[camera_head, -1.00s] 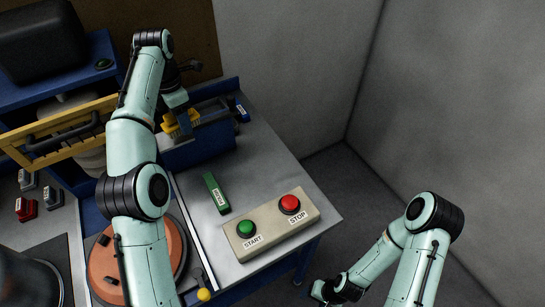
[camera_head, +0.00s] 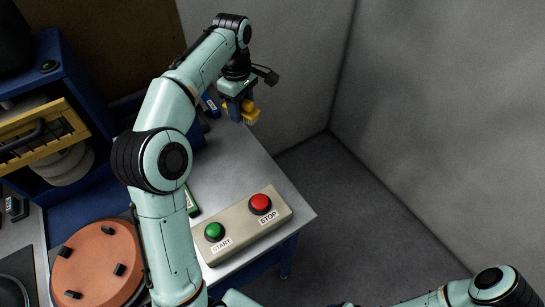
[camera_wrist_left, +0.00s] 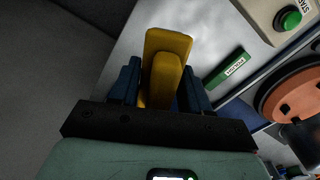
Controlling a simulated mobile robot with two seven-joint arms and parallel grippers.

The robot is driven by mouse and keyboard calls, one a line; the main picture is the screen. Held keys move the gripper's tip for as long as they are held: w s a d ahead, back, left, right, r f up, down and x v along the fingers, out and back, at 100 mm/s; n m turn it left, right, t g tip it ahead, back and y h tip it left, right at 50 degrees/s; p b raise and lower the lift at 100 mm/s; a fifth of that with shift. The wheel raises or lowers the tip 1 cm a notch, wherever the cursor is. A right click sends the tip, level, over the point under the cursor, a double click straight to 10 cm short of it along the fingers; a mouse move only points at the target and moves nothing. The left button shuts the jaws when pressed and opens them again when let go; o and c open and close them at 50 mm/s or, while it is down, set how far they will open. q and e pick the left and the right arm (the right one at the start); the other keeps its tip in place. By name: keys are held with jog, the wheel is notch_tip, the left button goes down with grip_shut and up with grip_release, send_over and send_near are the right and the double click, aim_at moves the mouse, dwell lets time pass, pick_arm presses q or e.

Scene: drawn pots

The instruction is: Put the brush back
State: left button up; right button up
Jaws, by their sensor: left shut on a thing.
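The yellow brush (camera_head: 252,114) is in my left gripper (camera_head: 238,108), above the far right part of the grey table, near its right edge. In the left wrist view the brush (camera_wrist_left: 168,45) is between the two blue fingers of my left gripper (camera_wrist_left: 163,88), which is shut on it. The brush's lower side is hard to make out. My right arm shows at the bottom right of the head view, but its gripper is outside the picture.
A control box (camera_head: 240,228) with a green START and a red STOP button stands at the table's front right. A green labelled block (camera_head: 192,203) is partly behind my arm. An orange disc (camera_head: 98,262) lies at left. A yellow-framed drawer (camera_head: 45,135) is in the blue cabinet.

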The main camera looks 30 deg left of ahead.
pick_arm(q)
jog(key=shift+w+d+f, duration=0.1)
jog(key=shift+d+f, duration=0.05)
jog(key=shift+f, duration=0.05)
jog(key=b, duration=0.3)
send_over(249, 160)
notch_tip(249, 160, down, 13)
jog(key=shift+m, duration=0.3)
jog(key=shift+f+b, duration=0.45)
jog(key=shift+f, duration=2.8)
pick_arm(e)
jog(key=s+f, duration=0.4)
jog(key=f, duration=0.1)
pick_arm(q)
jog(key=shift+f, duration=0.15)
pick_arm(e)
jog(key=shift+s+d+f, duration=0.1)
jog(key=shift+s+f, duration=0.05)
pick_arm(q)
jog(key=o, duration=1.2)
notch_tip(249, 160, up, 12)
jog(key=shift+r+p, duration=0.15)
jog(key=shift+p, duration=0.8)
pick_arm(e)
jog(key=w+r, duration=0.1)
jog(key=r, duration=0.1)
jog(key=shift+w+r, duration=0.3)
jog(key=shift+w, duration=0.1)
